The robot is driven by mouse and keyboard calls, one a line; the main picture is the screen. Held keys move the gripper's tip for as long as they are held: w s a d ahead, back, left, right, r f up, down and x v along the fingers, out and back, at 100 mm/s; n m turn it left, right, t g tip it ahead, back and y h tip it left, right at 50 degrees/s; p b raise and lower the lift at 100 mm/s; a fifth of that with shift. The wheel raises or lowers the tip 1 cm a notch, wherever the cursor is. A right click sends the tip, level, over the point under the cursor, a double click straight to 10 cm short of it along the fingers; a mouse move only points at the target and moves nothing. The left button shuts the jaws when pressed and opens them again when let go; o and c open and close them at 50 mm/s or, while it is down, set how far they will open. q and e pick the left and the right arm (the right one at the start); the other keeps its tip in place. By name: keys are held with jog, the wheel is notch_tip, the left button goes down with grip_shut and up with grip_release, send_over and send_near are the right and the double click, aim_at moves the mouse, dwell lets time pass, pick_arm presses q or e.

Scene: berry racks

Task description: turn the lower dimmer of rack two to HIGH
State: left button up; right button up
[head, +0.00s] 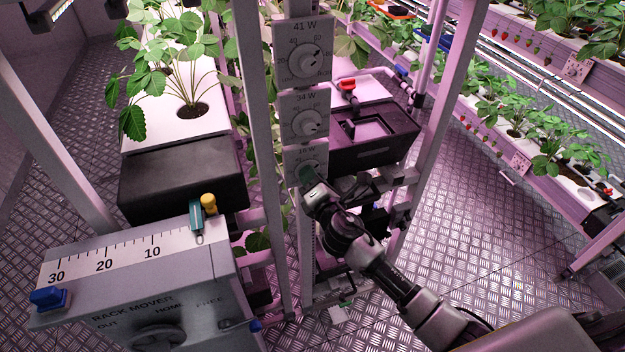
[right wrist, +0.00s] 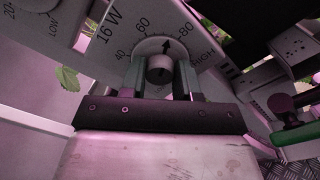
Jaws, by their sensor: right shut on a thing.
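The lower dimmer (head: 306,153) is the lowest of three dial plates on a rack post in the head view, below plates reading 41 W and 34 W. In the right wrist view its plate reads 16 W, with marks 40, 60, 80 and HIGH. The dial's black arrow points between 60 and 80. My right gripper (head: 308,182) is at this dimmer and covers part of it. In the right wrist view, its two fingers stand either side of the round grey knob (right wrist: 160,69), shut on it. My left gripper is not in view.
The middle dimmer (head: 306,122) and upper dimmer (head: 304,61) sit just above. A grey rack mover box (head: 150,320) with a scale stands front left. A red-handled valve (head: 347,86) is right of the post. Free floor (head: 480,230) lies to the right.

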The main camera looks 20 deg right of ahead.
jog(key=shift+f+m+h+b, duration=0.15)
jog(key=shift+m+b, duration=0.6)
jog(key=shift+m, duration=2.85)
jog(key=shift+m+h+b, duration=0.15)
jog(key=shift+m+b, duration=0.55)
jog(key=shift+m, duration=2.9)
jog(key=o, duration=0.9)
jog(key=shift+s+d+f+b, duration=0.1)
jog(key=shift+s+b, duration=0.3)
jog(key=shift+s, duration=2.3)
jog(key=shift+s+d+f+b, duration=0.1)
jog(key=shift+s+b, duration=0.3)
jog(key=shift+s, duration=2.3)
